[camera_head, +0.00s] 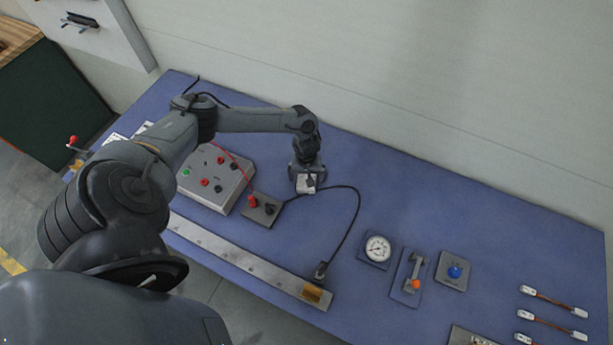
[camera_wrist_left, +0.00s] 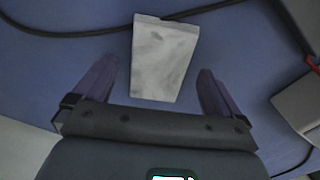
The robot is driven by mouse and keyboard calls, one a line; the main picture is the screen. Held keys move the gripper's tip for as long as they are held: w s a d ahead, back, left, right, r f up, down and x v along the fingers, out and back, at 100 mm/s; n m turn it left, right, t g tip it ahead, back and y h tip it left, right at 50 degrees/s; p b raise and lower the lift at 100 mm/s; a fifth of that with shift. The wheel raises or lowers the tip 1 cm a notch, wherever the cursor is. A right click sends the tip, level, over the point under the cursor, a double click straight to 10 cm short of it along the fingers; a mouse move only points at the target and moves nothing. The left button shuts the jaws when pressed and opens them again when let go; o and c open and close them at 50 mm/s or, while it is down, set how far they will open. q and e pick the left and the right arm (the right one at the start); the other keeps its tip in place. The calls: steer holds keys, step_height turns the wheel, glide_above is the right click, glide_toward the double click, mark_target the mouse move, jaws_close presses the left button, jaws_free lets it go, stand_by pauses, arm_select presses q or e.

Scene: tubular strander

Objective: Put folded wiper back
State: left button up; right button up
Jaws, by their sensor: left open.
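The folded wiper (camera_wrist_left: 163,58) is a light grey, roughly rectangular cloth pad on the blue table. In the left wrist view it sits between and ahead of the two fingers. My left gripper (camera_wrist_left: 157,88) is open, with one finger on each side of the wiper and a gap on both sides. In the head view my left gripper (camera_head: 307,187) points down at the far side of the table, and the wiper (camera_head: 306,183) shows pale at its tip, partly hidden. My right gripper is not in view.
A control box (camera_head: 215,178) with red and green knobs and a small plate (camera_head: 262,209) with a red plug stand left of the gripper. A black cable (camera_head: 357,205) loops to its right. A metal rail (camera_head: 240,262), gauge (camera_head: 377,248) and lever switch (camera_head: 412,276) lie nearer the front.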

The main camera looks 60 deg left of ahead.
arm_select(q)
step_height(320, 180, up, 10)
steer(key=p, duration=0.1)
steer(key=w+d+m+t+h, duration=0.2)
steer(key=d+m+t, duration=0.6)
steer(key=d, duration=1.9)
steer(key=s+d+r+m+g, duration=0.2)
steer(key=s+d+r+m, duration=0.1)
steer(key=s+r+m, duration=0.15)
steer(key=s+a+r+m+g+y, duration=0.1)
steer(key=s+a+r, duration=0.3)
steer(key=s, duration=0.5)
steer(key=shift+s+a+g+y, duration=0.25)
steer(key=shift+a+g+y, duration=0.15)
steer(key=shift+a+g, duration=0.35)
steer(key=shift+r, duration=0.1)
step_height(320, 180, up, 8)
steer(key=p, duration=0.8)
steer(key=shift+r, duration=0.15)
